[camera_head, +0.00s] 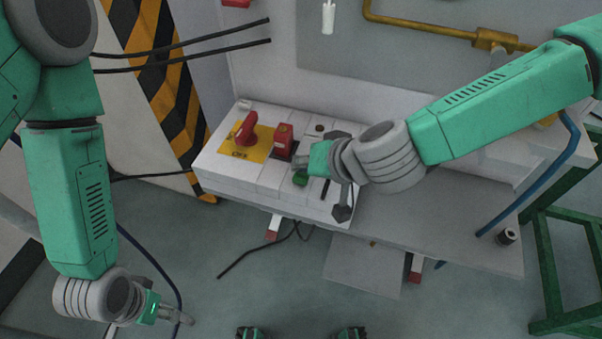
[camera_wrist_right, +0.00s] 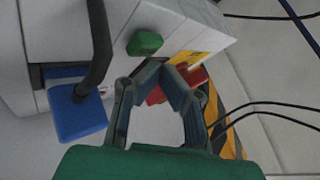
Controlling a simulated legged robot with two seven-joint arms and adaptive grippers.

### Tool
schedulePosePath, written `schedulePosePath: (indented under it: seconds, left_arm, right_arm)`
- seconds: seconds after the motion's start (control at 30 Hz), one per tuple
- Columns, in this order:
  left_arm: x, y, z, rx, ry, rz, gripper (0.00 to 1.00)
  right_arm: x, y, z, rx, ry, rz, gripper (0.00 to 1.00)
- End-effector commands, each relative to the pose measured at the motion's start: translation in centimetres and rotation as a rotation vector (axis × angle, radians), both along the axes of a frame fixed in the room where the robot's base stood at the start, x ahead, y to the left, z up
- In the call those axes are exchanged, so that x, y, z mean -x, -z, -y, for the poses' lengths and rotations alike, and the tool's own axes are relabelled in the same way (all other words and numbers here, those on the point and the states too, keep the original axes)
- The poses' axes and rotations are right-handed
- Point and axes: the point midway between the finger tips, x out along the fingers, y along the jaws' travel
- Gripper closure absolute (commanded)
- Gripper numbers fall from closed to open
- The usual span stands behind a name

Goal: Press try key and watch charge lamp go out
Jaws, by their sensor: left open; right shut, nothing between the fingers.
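A white control box (camera_head: 230,178) stands on the grey shelf. On it are a red rotary switch on a yellow plate (camera_head: 240,152), a red block-like control (camera_head: 284,140) and a green button (camera_head: 300,180). A small dark reddish round part (camera_head: 320,128) sits near the back. No readable label shows which is the try key or charge lamp, nor whether a lamp is lit. My right gripper (camera_head: 299,163) is shut and empty above the box, near the green button. In the right wrist view the green button (camera_wrist_right: 145,43) lies beyond the fingertips. My left gripper (camera_head: 184,317) is open at lower left, away from the box.
A blue part (camera_wrist_right: 78,110) with a dark lever shows in the right wrist view. A brass pipe (camera_head: 430,30) runs along the back panel. A striped post (camera_head: 170,80) stands left of the box. The grey shelf (camera_head: 440,220) is mostly bare to the right.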

Motion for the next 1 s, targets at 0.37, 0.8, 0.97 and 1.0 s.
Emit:
schedulePosePath:
  seconds: [0.37, 0.8, 0.97, 1.0]
  left_arm:
    - [0.01, 0.04, 0.0, 0.0, 0.0, 0.0, 0.53]
    - [0.01, 0.07, 0.0, 0.0, 0.0, 0.0, 0.53]
    - [0.01, 0.12, 0.0, 0.0, 0.0, 0.0, 0.53]
    - [0.01, 0.14, 0.0, 0.0, 0.0, 0.0, 0.53]
  right_arm:
    - [0.05, 0.28, 0.01, 0.002, -0.001, 0.0, 1.0]
    - [0.08, 0.7, 0.01, 0.0, 0.0, 0.0, 1.0]
    - [0.08, 0.81, 0.01, 0.0, 0.0, 0.0, 1.0]
    - [0.08, 0.85, 0.01, 0.0, 0.0, 0.0, 1.0]
